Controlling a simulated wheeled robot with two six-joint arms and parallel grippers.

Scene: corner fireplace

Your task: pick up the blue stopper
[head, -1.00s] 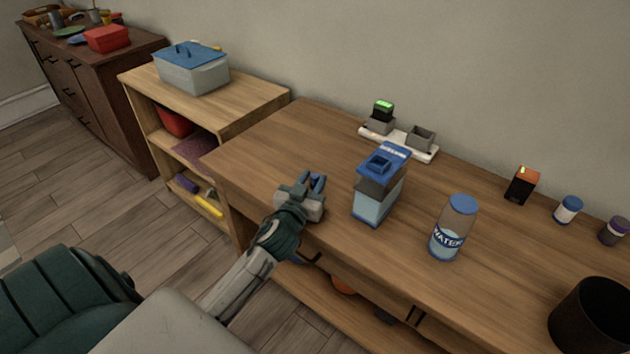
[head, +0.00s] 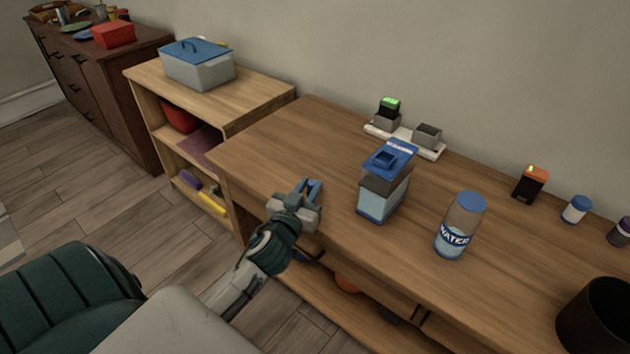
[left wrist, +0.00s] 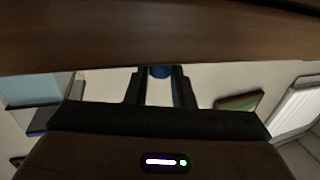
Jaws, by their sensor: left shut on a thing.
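The blue stopper (left wrist: 160,72) shows as a small blue piece between my left gripper's fingertips in the left wrist view; most of it is hidden. My left gripper (head: 308,190) is shut on it above the near left edge of the wooden desk (head: 275,150). In the head view a bit of blue shows at the fingertips, but I cannot clearly separate it from the fingers. My right gripper is not in view.
A blue-lidded clear container (head: 384,183) stands right of my left gripper, with a water bottle (head: 460,226) beyond it. A low shelf (head: 262,95) stands left.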

